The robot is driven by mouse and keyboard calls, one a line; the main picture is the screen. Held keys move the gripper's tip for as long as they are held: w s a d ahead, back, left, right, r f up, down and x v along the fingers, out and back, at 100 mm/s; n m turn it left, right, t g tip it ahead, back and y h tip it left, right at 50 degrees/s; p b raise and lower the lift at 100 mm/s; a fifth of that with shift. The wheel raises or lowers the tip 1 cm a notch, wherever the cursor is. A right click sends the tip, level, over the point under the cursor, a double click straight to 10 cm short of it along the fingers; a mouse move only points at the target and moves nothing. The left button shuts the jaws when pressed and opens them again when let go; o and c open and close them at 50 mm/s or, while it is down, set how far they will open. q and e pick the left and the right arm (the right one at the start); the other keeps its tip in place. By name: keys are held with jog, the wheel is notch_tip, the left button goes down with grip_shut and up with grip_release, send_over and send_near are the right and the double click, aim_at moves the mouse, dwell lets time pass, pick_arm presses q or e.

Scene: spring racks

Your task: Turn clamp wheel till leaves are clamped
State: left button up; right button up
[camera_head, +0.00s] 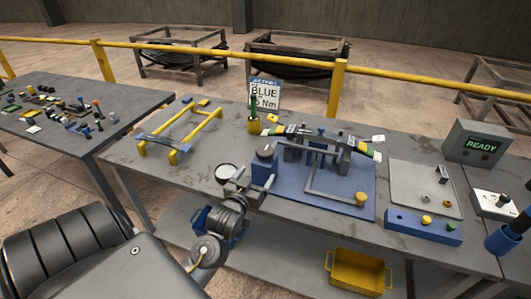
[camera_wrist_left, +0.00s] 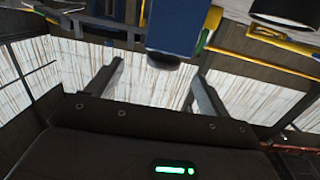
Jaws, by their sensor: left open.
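A round, dark-rimmed disc with a pale face (camera_head: 225,173), which looks like the clamp wheel, stands at the left of the blue clamp block (camera_head: 264,172). The leaves (camera_head: 300,132) lie across the fixture on the blue plate (camera_head: 335,205). My left gripper (camera_head: 240,182) is close by the disc and block, partly lost among grey parts; I cannot tell whether it touches them. In the left wrist view my left gripper (camera_wrist_left: 158,82) is open, its fingers wide apart. A blue body (camera_wrist_left: 178,28) with a grey round end lies ahead between them. My right gripper does not show.
A yellow-handled rack (camera_head: 180,132) stands at the back left and a READY box (camera_head: 478,142) at the right. A grey tray (camera_head: 410,180) and a blue block (camera_head: 425,228) lie at the right. A yellow bin (camera_head: 358,270) is on the lower shelf.

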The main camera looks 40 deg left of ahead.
aim_at(265, 149)
pick_arm(q)
jog(key=shift+t+y, duration=0.3)
jog(key=shift+t, duration=0.1)
jog(key=x, duration=0.3)
jog(key=r+p+x, duration=0.1)
jog(key=x, duration=0.2)
jog(key=a+r+p+x, duration=0.1)
jog(key=x, duration=0.2)
jog(key=shift+w+a, duration=0.1)
jog(key=shift+w, duration=0.15)
jog(key=shift+p+x, duration=0.35)
jog(key=shift+x, duration=0.5)
jog(key=c, duration=1)
jog(key=shift+o, duration=0.2)
